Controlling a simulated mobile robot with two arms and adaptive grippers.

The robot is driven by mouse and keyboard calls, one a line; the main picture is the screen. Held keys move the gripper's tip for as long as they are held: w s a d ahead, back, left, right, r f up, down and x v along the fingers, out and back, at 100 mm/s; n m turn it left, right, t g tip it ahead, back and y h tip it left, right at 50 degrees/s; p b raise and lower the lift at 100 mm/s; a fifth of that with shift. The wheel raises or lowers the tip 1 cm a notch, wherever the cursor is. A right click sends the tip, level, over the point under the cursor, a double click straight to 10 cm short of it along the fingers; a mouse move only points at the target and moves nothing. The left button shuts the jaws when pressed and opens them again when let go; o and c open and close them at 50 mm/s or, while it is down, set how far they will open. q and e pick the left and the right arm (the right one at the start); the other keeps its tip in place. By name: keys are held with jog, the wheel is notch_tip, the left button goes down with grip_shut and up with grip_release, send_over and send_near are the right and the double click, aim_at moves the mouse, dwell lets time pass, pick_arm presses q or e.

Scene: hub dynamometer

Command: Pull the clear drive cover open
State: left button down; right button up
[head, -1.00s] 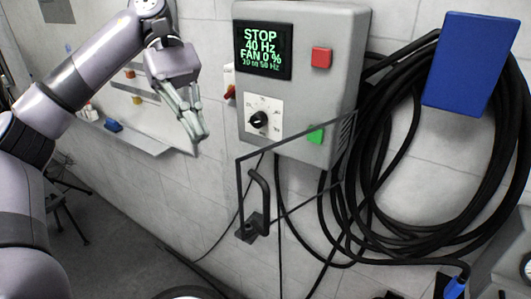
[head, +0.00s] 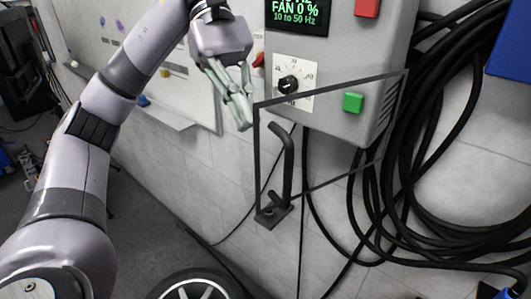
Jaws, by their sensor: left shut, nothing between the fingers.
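The clear drive cover (head: 325,150) is a transparent panel with a dark frame, below and in front of the grey control box (head: 340,122). Its dark bar handle (head: 288,165) stands upright near the panel's left edge. My left gripper (head: 246,112) is shut and empty, up and left of the handle, close to the cover's upper left corner in the picture. Whether it touches the frame I cannot tell. My right gripper is not in view.
The box carries a display (head: 297,13), a black knob (head: 288,84), a green button (head: 353,102) and a red button (head: 367,7). Thick black cables (head: 440,200) hang at the right. A whiteboard (head: 130,50) is on the wall behind my left arm. A wheel (head: 195,290) is below.

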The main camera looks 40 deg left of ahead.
aim_at(280, 180)
pick_arm(q)
jog(key=s+d, duration=0.1)
jog(key=d+f, duration=0.1)
jog(key=d, duration=0.1)
jog(key=s+d, duration=0.1)
jog(key=d, duration=0.1)
jog(key=shift+s+f, duration=0.3)
jog(key=shift+s+d, duration=0.1)
jog(key=shift+s, duration=0.05)
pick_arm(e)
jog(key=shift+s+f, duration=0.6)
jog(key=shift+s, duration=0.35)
